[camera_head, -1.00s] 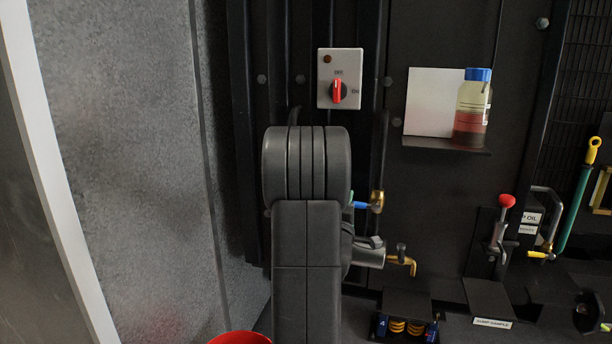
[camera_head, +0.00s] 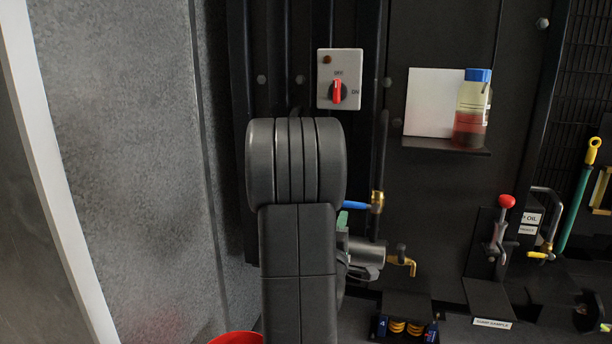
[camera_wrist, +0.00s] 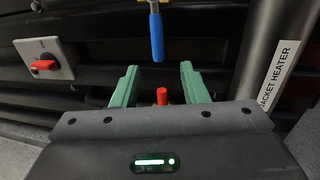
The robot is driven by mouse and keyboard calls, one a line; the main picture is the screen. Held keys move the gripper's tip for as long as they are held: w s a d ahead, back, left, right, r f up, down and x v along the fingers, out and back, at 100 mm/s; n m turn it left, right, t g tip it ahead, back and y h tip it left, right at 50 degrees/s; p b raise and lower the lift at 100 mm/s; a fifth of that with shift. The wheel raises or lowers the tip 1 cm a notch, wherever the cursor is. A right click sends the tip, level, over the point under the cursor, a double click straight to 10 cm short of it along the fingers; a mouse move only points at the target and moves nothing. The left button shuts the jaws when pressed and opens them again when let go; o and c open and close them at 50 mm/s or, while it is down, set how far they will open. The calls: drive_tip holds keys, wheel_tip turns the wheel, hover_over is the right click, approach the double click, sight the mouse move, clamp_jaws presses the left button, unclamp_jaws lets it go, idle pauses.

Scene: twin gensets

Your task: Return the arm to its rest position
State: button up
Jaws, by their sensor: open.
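My arm stands upright in the middle of the head view and hides most of my gripper. A bit of green finger (camera_head: 342,220) shows at the arm's right edge. In the wrist view my gripper (camera_wrist: 159,68) is open, its two green fingers apart with nothing gripped. A blue valve handle (camera_wrist: 157,38) lies beyond the fingertips, apart from them; it also shows in the head view (camera_head: 355,205). A small red-topped part (camera_wrist: 162,96) shows between the fingers, lower down; I cannot tell how far off it is.
A grey switch box with a red knob (camera_head: 338,92) is on the wall above my arm. A shelf holds a blue-capped bottle (camera_head: 472,110). A red-knobbed lever (camera_head: 505,202) stands farther right. A red rim (camera_head: 236,338) shows below.

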sight(349, 202)
drive_tip(key=x, duration=0.9)
drive_tip(key=shift+w+d+r, duration=0.1)
drive_tip(key=shift+w+r, duration=0.05)
drive_tip(key=shift+w, duration=0.2)
drive_tip(key=shift+w+r+m, duration=0.1)
drive_tip(key=shift+r+m, duration=0.2)
drive_tip(key=shift+r, duration=0.05)
drive_tip(key=shift+r+m+h+p, duration=0.3)
drive_tip(key=shift+m+p, duration=0.15)
drive_tip(key=shift+m, duration=0.35)
